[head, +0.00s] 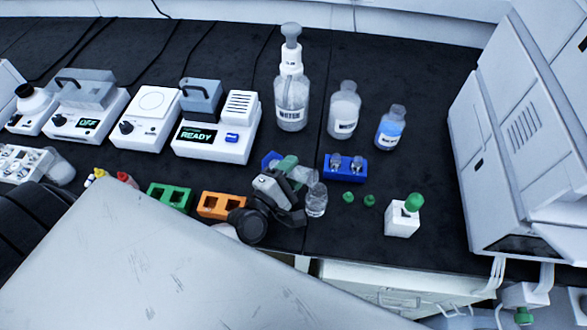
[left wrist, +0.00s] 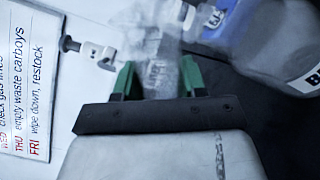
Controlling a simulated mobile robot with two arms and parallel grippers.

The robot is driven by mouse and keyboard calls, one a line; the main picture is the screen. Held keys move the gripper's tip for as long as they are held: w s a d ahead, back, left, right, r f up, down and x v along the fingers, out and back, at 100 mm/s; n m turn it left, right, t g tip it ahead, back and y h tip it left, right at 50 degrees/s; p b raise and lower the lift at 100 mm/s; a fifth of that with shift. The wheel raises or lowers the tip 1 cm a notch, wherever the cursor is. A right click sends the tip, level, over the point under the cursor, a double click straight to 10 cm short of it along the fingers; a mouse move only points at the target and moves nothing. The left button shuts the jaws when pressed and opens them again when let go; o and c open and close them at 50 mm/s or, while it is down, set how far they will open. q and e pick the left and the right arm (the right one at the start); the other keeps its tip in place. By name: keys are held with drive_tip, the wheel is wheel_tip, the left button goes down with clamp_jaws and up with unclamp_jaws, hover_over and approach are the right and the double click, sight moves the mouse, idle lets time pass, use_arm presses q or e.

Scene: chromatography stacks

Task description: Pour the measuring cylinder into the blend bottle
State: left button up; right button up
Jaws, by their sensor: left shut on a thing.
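My left gripper (head: 288,180) is shut on the clear measuring cylinder (head: 303,174). In the left wrist view the blurred cylinder (left wrist: 161,72) is between the green fingertips (left wrist: 158,80). In the head view it is tilted well over, its far end to the right. A small clear bottle, which looks like the blend bottle (head: 316,203), stands upright just below that end. A grey bottle with a label beginning with B (left wrist: 270,45) is close by in the left wrist view. I cannot tell whether cylinder and bottle touch, or whether liquid is flowing. My right gripper is not in view.
A blue rack (head: 345,176) with two vials and two loose green caps (head: 359,199) are right of the bottle. Behind stand a pump bottle (head: 291,105), a white-labelled bottle (head: 343,112) and a blue-liquid bottle (head: 390,130). Orange (head: 221,206) and green (head: 169,196) racks are left.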

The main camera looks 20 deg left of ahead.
use_arm(q)
drive_tip(key=shift+r, duration=0.1)
drive_tip(key=shift+r+m+p, duration=0.2)
drive_tip(key=shift+m+p, duration=0.2)
drive_tip(key=shift+m, duration=0.2)
drive_tip(key=shift+r+m+p, duration=0.2)
drive_tip(key=shift+m+p, duration=0.1)
drive_tip(key=shift+p, duration=0.05)
drive_tip(key=shift+m, duration=0.3)
drive_tip(key=shift+r, duration=0.1)
drive_tip(key=shift+r+m+p, duration=0.2)
drive_tip(key=shift+m+p, duration=0.3)
drive_tip(key=shift+m, duration=0.1)
drive_tip(key=shift+r, duration=0.1)
drive_tip(key=shift+r+m+p, duration=0.2)
drive_tip(key=shift+m+p, duration=0.3)
drive_tip(key=shift+m, duration=0.1)
